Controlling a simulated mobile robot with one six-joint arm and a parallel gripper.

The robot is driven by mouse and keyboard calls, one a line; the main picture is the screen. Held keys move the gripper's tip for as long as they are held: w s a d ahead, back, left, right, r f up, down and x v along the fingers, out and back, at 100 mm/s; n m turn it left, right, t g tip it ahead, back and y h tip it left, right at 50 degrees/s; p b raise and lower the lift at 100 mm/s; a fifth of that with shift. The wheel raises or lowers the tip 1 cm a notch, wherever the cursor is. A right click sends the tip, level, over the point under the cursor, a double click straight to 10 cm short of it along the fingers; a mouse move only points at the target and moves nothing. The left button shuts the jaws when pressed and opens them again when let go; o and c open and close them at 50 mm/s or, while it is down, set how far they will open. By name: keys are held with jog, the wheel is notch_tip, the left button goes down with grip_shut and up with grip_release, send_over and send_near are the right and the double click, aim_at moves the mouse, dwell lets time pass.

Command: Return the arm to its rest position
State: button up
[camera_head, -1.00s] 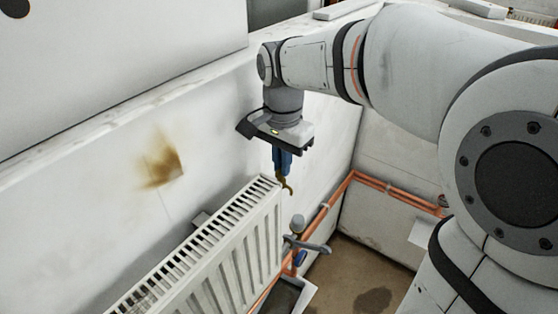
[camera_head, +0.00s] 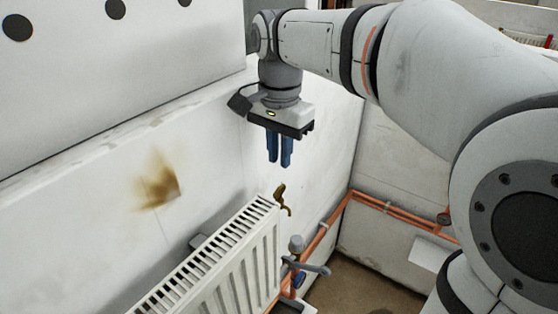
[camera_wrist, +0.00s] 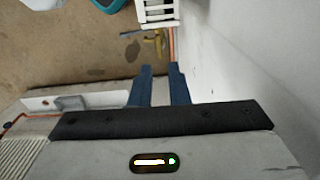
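My gripper (camera_head: 279,150) hangs from my arm with its two blue fingers pointing down, above the far end of the white radiator (camera_head: 228,262). The fingers are a little apart with nothing between them; the gap also shows in the wrist view (camera_wrist: 159,88). A small brass bleed fitting (camera_head: 282,197) stands at the radiator's far top corner, below the fingertips and clear of them. My arm reaches in from the right of the head view, bent over the bay.
A grey valve (camera_head: 296,245) with a lever sits beside the radiator's end. Copper pipes (camera_head: 400,212) run along the low wall. A brown stain (camera_head: 158,183) marks the left wall. A blue-rimmed container (camera_wrist: 108,4) shows at the wrist view's top edge.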

jog(key=s+d+f+n+t, duration=0.3)
jog(key=s+d+f+n, duration=0.4)
jog(key=s+d+f, duration=0.5)
jog(key=shift+s+d+f+n, duration=0.15)
jog(key=shift+s+d+n, duration=0.2)
jog(key=shift+n, duration=0.05)
